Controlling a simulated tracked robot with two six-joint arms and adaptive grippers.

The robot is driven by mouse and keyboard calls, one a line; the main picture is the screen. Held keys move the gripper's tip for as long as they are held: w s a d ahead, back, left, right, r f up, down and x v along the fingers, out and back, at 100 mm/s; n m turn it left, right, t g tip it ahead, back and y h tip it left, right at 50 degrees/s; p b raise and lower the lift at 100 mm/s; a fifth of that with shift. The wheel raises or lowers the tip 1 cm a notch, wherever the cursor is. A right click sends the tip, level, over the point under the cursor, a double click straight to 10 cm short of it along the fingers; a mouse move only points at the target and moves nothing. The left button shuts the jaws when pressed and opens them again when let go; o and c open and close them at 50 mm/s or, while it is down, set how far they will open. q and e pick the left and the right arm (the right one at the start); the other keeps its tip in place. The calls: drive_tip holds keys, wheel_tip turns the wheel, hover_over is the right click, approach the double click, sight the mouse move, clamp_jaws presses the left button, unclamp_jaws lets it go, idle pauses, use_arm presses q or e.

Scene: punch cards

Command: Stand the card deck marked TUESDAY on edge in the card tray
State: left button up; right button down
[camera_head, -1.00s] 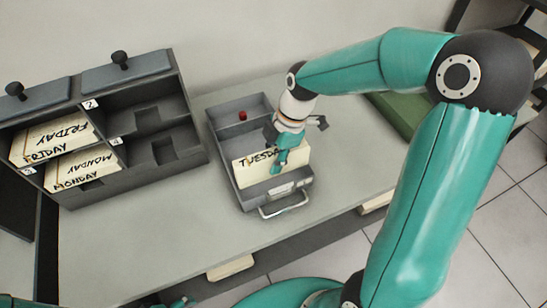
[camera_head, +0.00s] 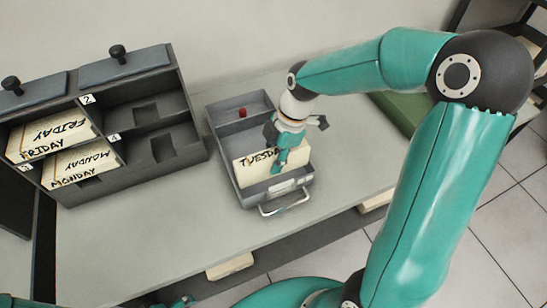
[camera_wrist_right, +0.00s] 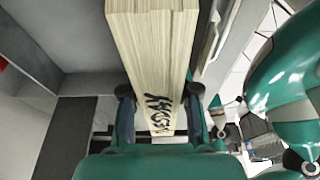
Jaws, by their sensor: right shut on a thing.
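The cream card deck marked TUESDAY (camera_head: 246,173) is upright on edge within the grey card tray (camera_head: 221,151), toward its handle end. Its lettering faces the front and is partly covered by my right gripper (camera_head: 282,165). That gripper reaches down from above and is shut on the deck. In the right wrist view the deck (camera_wrist_right: 153,50) is between the two fingers (camera_wrist_right: 158,100), with part of its lettering showing. I cannot tell whether its lower edge touches the tray floor. A small teal and dark part at the bottom edge seems to be my left gripper (camera_head: 181,302); its jaws are unclear.
A dark rack (camera_head: 190,150) at left holds the FRIDAY deck (camera_head: 50,136) and MONDAY deck (camera_head: 80,163); its right compartments look empty. A red piece (camera_head: 242,113) is at the tray's back. A green object (camera_head: 398,113) lies right. The counter (camera_head: 150,230) in front is clear.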

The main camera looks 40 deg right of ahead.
drive_tip(key=shift+f+b, duration=1.8)
drive_tip(key=shift+f, duration=0.25)
drive_tip(key=c, duration=0.8)
unclamp_jaws()
drive_tip(key=shift+o, duration=0.2)
drive_tip(key=v, duration=1.2)
drive_tip(key=shift+a, duration=0.1)
